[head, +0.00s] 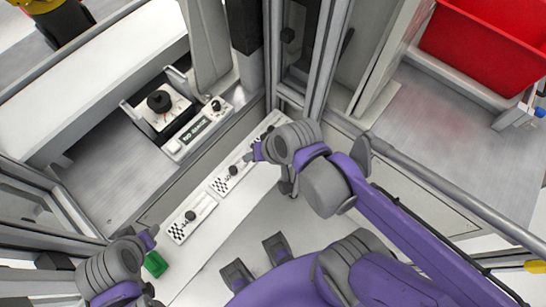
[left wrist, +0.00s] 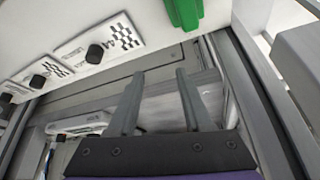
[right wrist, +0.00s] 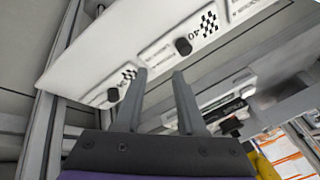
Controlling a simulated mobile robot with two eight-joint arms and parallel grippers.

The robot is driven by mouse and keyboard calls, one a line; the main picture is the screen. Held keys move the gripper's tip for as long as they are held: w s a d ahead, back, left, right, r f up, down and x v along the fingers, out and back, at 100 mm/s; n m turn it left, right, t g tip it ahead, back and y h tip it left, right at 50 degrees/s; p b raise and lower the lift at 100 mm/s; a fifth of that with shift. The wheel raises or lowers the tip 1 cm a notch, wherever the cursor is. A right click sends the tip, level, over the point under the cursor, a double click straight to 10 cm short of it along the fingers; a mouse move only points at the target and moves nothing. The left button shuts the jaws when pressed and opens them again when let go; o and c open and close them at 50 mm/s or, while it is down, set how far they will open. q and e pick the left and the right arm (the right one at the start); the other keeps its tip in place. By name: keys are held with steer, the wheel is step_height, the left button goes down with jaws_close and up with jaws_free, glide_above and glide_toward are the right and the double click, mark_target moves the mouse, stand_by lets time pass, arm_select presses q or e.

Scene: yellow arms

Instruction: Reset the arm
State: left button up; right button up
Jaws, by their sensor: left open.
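A white panel carries a row of plates with checkered patches and black knobs: a near-left plate (head: 203,207), a middle plate (head: 240,170) and a far-right plate.
A green block (head: 155,264) is at the panel's left end. Behind the panel are a control box with a small display (head: 195,130) and a black knob on a base (head: 159,101). Metal frame posts (head: 325,60) rise nearby. A red bin (head: 485,40) is at upper right.

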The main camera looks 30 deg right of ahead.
steer(key=s+d+n+h, duration=0.1)
steer(key=n, duration=0.1)
steer(key=s+d+n+h, duration=0.1)
steer(key=d+n, duration=0.1)
steer(key=shift+s+d+f, duration=0.15)
steer(key=shift+s+f, duration=0.2)
steer(key=shift+s, duration=0.05)
arm_select(q)
steer(key=shift+w+r+p, duration=0.2)
steer(key=shift+r+p, duration=0.3)
steer(key=shift+r, duration=0.1)
steer(key=shift+w+r+p, duration=0.2)
steer(key=shift+r+p, duration=0.3)
steer(key=shift+r, duration=0.1)
arm_select(e)
steer(key=shift+w+r, duration=0.2)
steer(key=shift+r, duration=0.4)
steer(key=shift+w+r, duration=0.2)
steer(key=shift+r, duration=0.4)
